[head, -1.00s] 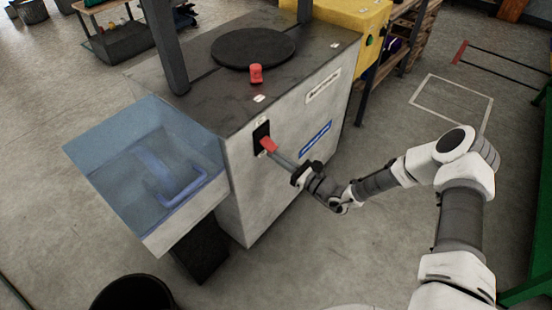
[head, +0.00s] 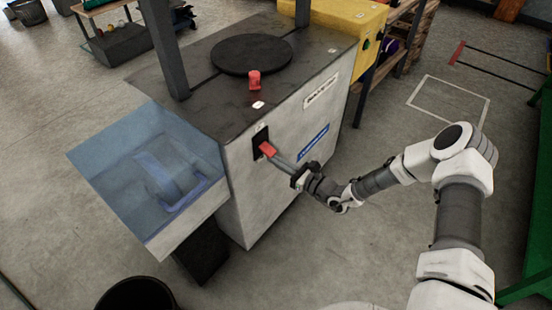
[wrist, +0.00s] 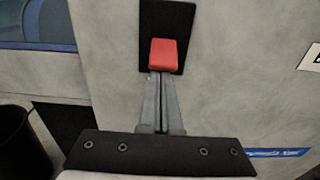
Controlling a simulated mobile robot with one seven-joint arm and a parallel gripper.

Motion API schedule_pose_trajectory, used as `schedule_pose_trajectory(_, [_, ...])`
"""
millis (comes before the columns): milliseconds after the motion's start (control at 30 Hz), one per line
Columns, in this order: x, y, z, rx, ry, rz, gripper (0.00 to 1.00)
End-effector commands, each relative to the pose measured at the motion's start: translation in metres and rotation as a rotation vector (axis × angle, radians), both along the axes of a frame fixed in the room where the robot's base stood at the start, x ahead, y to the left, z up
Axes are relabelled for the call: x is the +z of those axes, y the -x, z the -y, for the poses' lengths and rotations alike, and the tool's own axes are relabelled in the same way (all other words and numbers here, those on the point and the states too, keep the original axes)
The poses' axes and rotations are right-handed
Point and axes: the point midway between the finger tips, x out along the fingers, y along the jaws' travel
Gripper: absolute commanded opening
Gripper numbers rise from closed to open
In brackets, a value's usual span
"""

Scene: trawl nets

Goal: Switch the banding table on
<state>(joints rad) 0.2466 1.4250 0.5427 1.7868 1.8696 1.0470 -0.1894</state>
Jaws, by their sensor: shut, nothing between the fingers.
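The banding table (head: 237,171) is a pale grey cabinet with a dark top and a round black disc (head: 252,54). On its front face is a switch with a black plate (wrist: 165,18) and a red lever (wrist: 164,53); the lever also shows in the head view (head: 267,149). In the wrist view the lever lies over the plate's lower part. My gripper (head: 277,157) is shut and empty, its fingertips at the lever's lower edge, touching or very close. The fingertips (wrist: 161,76) partly overlap the plate's bottom edge. A red knob (head: 254,80) stands on the top.
A clear blue-tinted tank (head: 105,150) juts out at the left, with a curved blue part (head: 168,175) inside. A yellow unit (head: 347,22) stands behind the cabinet. A black bin (head: 137,294) is at the bottom left. Bare floor (head: 375,240) lies at the right.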

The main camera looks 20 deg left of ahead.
Motion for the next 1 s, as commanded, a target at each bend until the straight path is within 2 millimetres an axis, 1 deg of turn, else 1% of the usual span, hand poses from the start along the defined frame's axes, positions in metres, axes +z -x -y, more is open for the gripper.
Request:
schedule_pose_trajectory(33, [0.003, 0.000, 0.000, 0.001, 0.007, -0.003, 0.00])
schedule_pose_trajectory(267, [0.009, 0.001, 0.001, 0.002, 0.052, -0.021, 0.00])
schedule_pose_trajectory(467, [0.018, 0.002, 0.004, 0.002, 0.137, -0.054, 0.00])
schedule_pose_trajectory(700, [0.032, 0.003, 0.006, 0.003, 0.295, -0.118, 0.00])
schedule_pose_trajectory(1000, [0.043, 0.003, 0.006, 0.004, 0.510, -0.205, 0.00])
